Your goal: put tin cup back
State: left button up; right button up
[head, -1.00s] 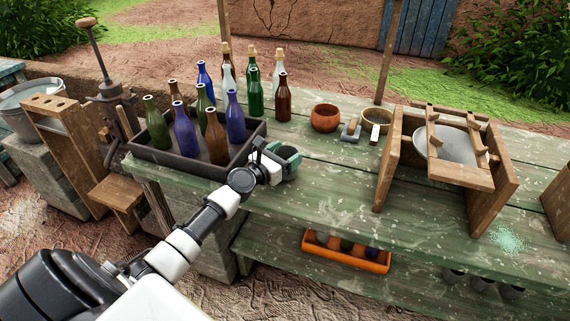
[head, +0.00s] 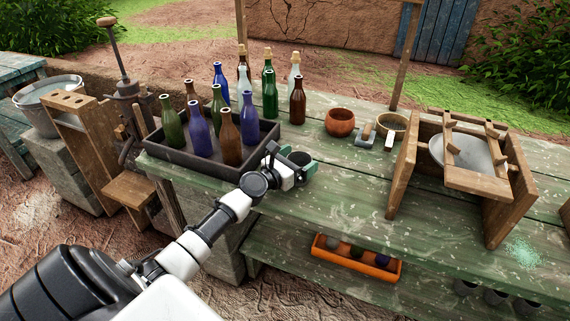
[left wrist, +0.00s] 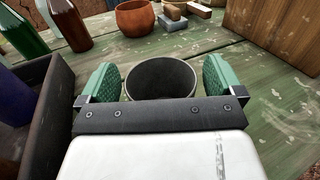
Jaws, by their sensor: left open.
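A dark grey tin cup (head: 299,158) stands on the green worktable close to the right side of the bottle tray. In the left wrist view, the cup (left wrist: 161,79) is upright between the green finger pads, with its open mouth showing. My left gripper (left wrist: 161,82) is open around it, with a small gap visible on each side. In the head view, my left gripper (head: 299,160) hides part of the cup. Several similar grey cups (head: 497,296) sit on the lower shelf at the right. My right gripper is not in view.
A dark tray (head: 170,157) of bottles stands left of the gripper, with more bottles behind. A clay bowl (head: 340,122), a small tool (head: 366,136) and a wooden frame (head: 405,165) stand to the right. An orange box (head: 385,271) is on the lower shelf. The table's front middle is clear.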

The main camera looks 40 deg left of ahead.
pick_arm(q)
jog(key=s, duration=0.3)
jog(key=s+a, duration=0.1)
jog(key=s, duration=0.6)
jog(key=shift+s+a+f, duration=0.15)
jog(key=shift+s+a, duration=0.1)
jog(key=shift+a, duration=0.05)
jog(key=shift+s+a, duration=0.15)
jog(key=shift+s, duration=0.45)
